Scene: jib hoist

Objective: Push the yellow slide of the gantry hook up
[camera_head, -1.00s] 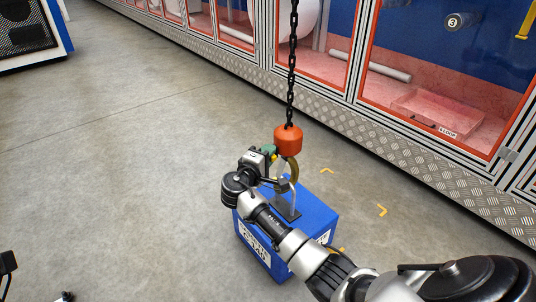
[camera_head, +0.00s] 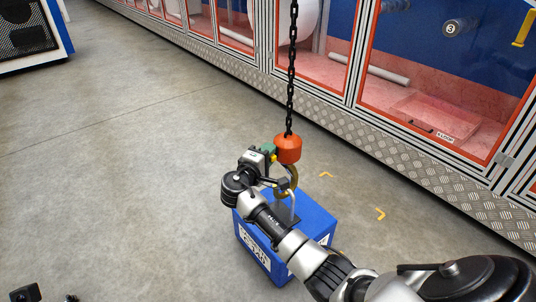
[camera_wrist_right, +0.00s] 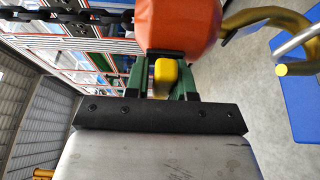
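The orange hook block of the gantry hook (camera_head: 288,149) hangs on a black chain, with a brass hook (camera_head: 291,178) under it. In the right wrist view, the block (camera_wrist_right: 180,22) is straight ahead and the yellow slide (camera_wrist_right: 164,76) sticks out from its side. My right gripper (camera_head: 267,153) is at the block's left side. Its green fingers (camera_wrist_right: 163,80) stand close on both sides of the slide. Whether they grip it is unclear. Black parts at the bottom left edge may be my left gripper (camera_head: 46,297), mostly cut off.
A blue weight box (camera_head: 318,215) with a metal handle stands on the floor under the hook. The handle (camera_wrist_right: 297,42) is beside the hook tip; whether it sits in the hook is unclear. Glazed red-framed cabinets (camera_head: 440,80) line the back. The floor at left is clear.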

